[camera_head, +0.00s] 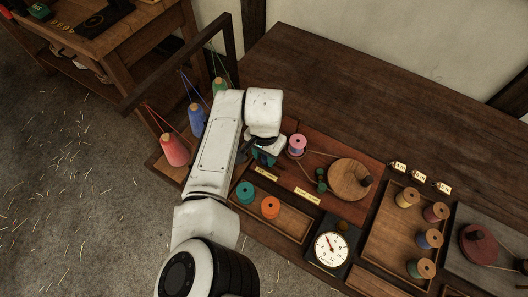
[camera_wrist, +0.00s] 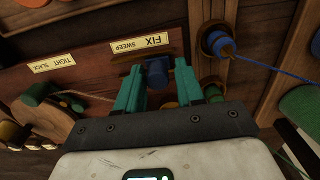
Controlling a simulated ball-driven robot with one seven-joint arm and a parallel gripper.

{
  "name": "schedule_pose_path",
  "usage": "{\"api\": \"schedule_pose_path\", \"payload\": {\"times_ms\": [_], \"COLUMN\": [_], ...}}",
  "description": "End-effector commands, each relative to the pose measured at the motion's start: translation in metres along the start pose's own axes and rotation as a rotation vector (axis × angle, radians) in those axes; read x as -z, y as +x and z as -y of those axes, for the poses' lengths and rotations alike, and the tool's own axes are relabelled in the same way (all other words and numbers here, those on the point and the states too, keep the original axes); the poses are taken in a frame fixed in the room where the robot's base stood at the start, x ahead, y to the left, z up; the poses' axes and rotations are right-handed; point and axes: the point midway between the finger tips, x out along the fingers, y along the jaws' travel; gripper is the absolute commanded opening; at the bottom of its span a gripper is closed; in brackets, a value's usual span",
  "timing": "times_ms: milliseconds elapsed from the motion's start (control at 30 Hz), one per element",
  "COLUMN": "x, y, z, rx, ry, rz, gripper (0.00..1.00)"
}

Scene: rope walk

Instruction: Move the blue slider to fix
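The blue slider (camera_wrist: 157,72) shows in the wrist view as a short blue knob on the brown wooden panel. A cream label (camera_wrist: 141,43) with FIX and SWEEP lies just beyond it, and the knob is nearest the FIX end. My gripper (camera_wrist: 158,88) has its green fingers on either side of the knob. They look apart, with a small gap on the right; contact on the left is not clear. In the head view my gripper (camera_head: 265,157) is low over the panel, and my arm hides the slider.
A second label, TIGHT and SLACK (camera_wrist: 52,63), is beside it. A pink spool (camera_head: 297,145) and a round wooden disc (camera_head: 350,179) stand to the right. A tray (camera_head: 290,229) with teal and orange spools and a dial (camera_head: 331,249) lie in front. Cones stand left.

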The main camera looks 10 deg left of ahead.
Motion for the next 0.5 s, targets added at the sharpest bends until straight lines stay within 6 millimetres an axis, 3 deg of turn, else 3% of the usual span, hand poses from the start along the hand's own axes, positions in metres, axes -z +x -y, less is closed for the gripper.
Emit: {"api": "schedule_pose_path", "payload": {"times_ms": [500], "x": [0.000], "y": [-0.049], "z": [-0.001], "rx": [-0.002], "ry": [-0.001], "rz": [-0.001], "gripper": [0.37]}}
